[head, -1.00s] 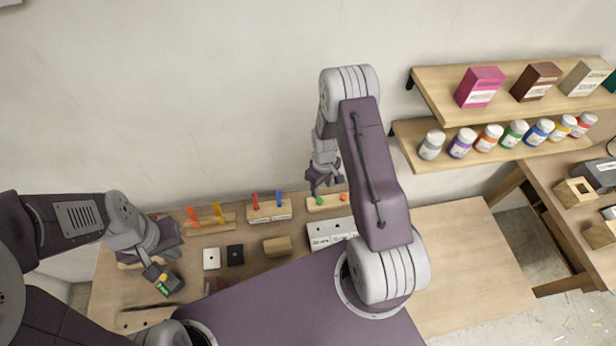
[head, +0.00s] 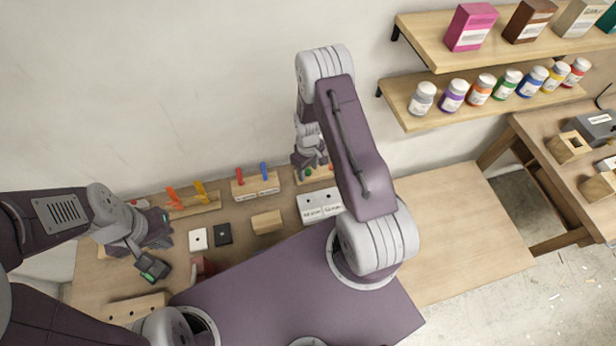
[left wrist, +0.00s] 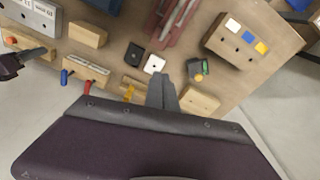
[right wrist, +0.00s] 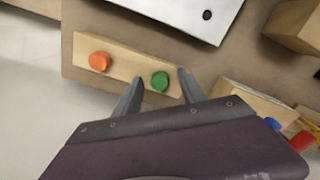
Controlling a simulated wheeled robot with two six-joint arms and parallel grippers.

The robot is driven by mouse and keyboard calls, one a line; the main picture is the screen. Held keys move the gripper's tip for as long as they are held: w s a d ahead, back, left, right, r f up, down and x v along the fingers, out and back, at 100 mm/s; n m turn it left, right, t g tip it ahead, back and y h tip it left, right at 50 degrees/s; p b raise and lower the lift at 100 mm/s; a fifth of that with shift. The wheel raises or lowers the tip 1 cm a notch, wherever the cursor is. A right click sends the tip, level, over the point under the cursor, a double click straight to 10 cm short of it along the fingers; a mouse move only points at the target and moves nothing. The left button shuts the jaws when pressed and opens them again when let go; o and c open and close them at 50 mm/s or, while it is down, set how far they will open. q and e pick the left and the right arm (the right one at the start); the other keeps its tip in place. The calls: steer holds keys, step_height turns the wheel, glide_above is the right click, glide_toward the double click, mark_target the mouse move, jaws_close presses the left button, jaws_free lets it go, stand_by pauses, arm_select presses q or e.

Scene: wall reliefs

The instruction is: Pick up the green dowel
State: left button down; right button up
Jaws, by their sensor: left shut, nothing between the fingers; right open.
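The green dowel (right wrist: 160,80) stands in a pale wooden block (right wrist: 127,66), beside an orange dowel (right wrist: 99,62). In the head view the green dowel (head: 308,172) shows small at my right gripper (head: 309,165). In the right wrist view my right gripper (right wrist: 159,79) is open, with one fingertip on each side of the green dowel in the picture. I cannot tell whether the fingers touch it. My left gripper (left wrist: 162,80) is shut and empty, near a small dark device (left wrist: 198,70) with a green patch.
Blocks with red and blue pegs (head: 255,184) and orange and yellow pegs (head: 190,200) stand along the wall. Shelves (head: 480,105) with jars are right. The bench's right part (head: 455,235) is clear.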

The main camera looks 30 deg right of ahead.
mark_target(310, 173)
steer(key=shift+r, duration=0.1)
steer(key=shift+c, duration=0.3)
steer(key=shift+w, duration=0.2)
jaws_close()
steer(key=shift+s, duration=0.1)
steer(key=r+p, duration=0.2)
steer(key=s+r+p, duration=0.1)
steer(key=r+p, duration=0.2)
steer(key=shift+d+r, duration=0.1)
steer(key=shift+r, duration=0.1)
steer(key=s+d+r+p, duration=0.1)
steer(key=s+r+p, duration=0.4)
steer(key=s, duration=0.5)
steer(key=shift+s+d+r, duration=0.2)
steer(key=shift+s+d, duration=0.1)
